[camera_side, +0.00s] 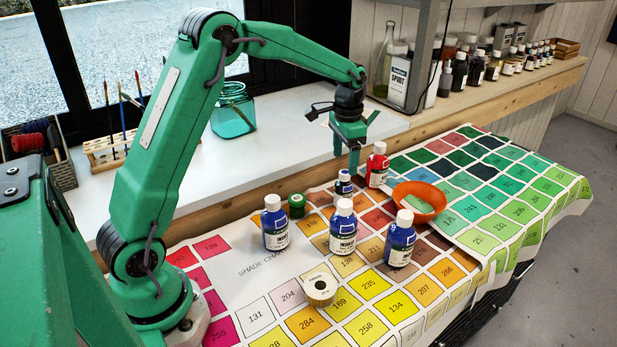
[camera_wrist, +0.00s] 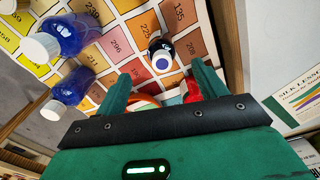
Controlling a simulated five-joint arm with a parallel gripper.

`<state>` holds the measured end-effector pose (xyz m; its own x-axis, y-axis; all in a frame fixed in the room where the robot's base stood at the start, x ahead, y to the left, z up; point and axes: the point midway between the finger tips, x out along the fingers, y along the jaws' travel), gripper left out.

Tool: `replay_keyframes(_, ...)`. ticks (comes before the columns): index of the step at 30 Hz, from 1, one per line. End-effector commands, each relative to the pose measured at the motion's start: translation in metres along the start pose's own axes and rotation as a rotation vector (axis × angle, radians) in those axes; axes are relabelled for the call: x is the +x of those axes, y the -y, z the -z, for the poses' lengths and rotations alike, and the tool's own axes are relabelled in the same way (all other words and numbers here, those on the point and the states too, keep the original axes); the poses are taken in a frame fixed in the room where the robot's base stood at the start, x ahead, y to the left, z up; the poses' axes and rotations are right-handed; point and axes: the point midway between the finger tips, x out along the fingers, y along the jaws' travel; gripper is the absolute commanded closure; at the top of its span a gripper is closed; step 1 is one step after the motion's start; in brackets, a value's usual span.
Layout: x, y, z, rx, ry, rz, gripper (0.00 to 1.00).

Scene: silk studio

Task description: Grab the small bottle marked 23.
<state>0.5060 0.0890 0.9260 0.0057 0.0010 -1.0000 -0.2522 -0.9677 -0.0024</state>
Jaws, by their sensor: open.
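The small bottle (camera_side: 343,184), dark with a white label and a pale top, stands on the shade chart; its number is too small to read. My gripper (camera_side: 353,165) points down close above and slightly right of the bottle in the side view. In the wrist view my gripper (camera_wrist: 165,80) has its two green fingers apart with nothing held between them.
A red bottle (camera_side: 377,166) and an orange bowl (camera_side: 419,200) stand close right of the small bottle. Larger blue bottles (camera_side: 343,227) stand in front. A green pot (camera_side: 297,205) is left, and a roll (camera_side: 319,289) lies nearer on the chart (camera_side: 240,270).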

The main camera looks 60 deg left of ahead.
Motion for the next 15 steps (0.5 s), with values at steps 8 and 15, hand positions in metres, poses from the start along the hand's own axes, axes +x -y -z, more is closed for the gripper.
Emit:
replay_keyframes(8,0.006,0.002,0.002,0.004,0.006,-0.003,0.29)
replay_keyframes(15,0.023,0.002,0.002,0.004,0.008,-0.004,0.29)
